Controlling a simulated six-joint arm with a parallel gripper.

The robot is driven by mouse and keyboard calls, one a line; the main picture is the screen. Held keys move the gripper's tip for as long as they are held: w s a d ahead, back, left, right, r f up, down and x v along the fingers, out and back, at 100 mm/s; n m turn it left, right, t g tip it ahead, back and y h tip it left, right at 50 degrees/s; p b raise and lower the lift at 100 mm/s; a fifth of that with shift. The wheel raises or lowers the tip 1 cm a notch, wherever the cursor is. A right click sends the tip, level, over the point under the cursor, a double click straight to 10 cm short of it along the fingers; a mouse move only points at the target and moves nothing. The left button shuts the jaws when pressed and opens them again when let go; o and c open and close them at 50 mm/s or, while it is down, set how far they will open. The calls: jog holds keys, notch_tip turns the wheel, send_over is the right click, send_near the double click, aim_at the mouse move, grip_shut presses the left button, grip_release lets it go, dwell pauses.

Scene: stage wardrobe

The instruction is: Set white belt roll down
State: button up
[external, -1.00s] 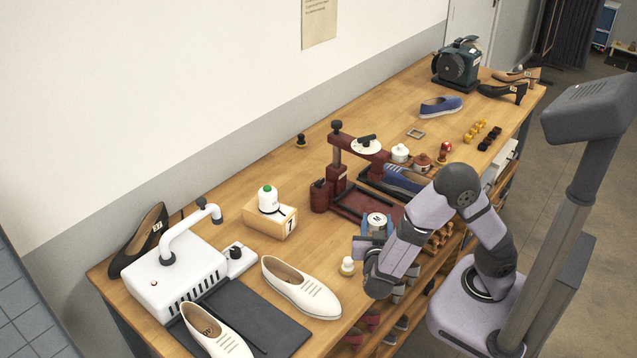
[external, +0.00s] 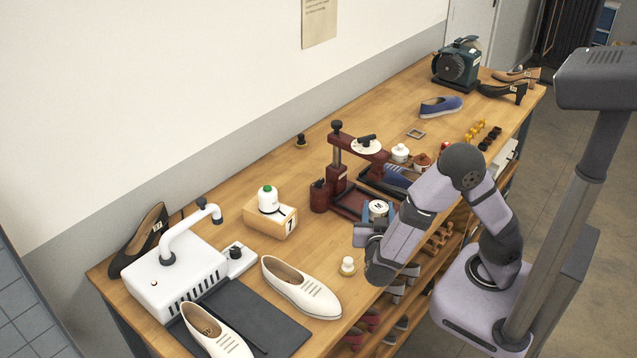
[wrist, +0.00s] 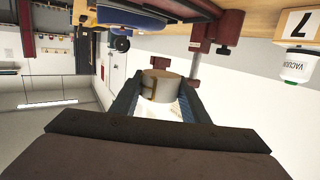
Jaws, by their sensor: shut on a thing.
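The white belt roll (external: 378,207) shows its round pale face, marked with a dark letter, by the bench's front side. It also shows in the wrist view (wrist: 162,87) as a short, light grey-beige cylinder. My gripper (external: 377,214) is shut on it, with one finger on each side; both fingers show in the wrist view (wrist: 163,98). The roll is just in front of the dark red press (external: 357,201). I cannot tell how high it is above the bench, since the gripper and arm hide what is below it.
The wooden bench (external: 223,185) has bare room behind the press. A small white knobbed piece (external: 348,266) and a cream shoe (external: 300,286) are nearer. Shelves with shoes lie below the front edge.

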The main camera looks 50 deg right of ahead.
dwell(0.3)
notch_tip(320, 180, down, 6)
jog(key=b, duration=0.5)
jog(key=shift+r, duration=0.25)
jog(key=shift+f, duration=4.8)
jog(key=shift+f, duration=0.2)
jog(key=o, duration=1.1)
jog(key=shift+f+b, duration=0.1)
jog(key=shift+b, duration=0.5)
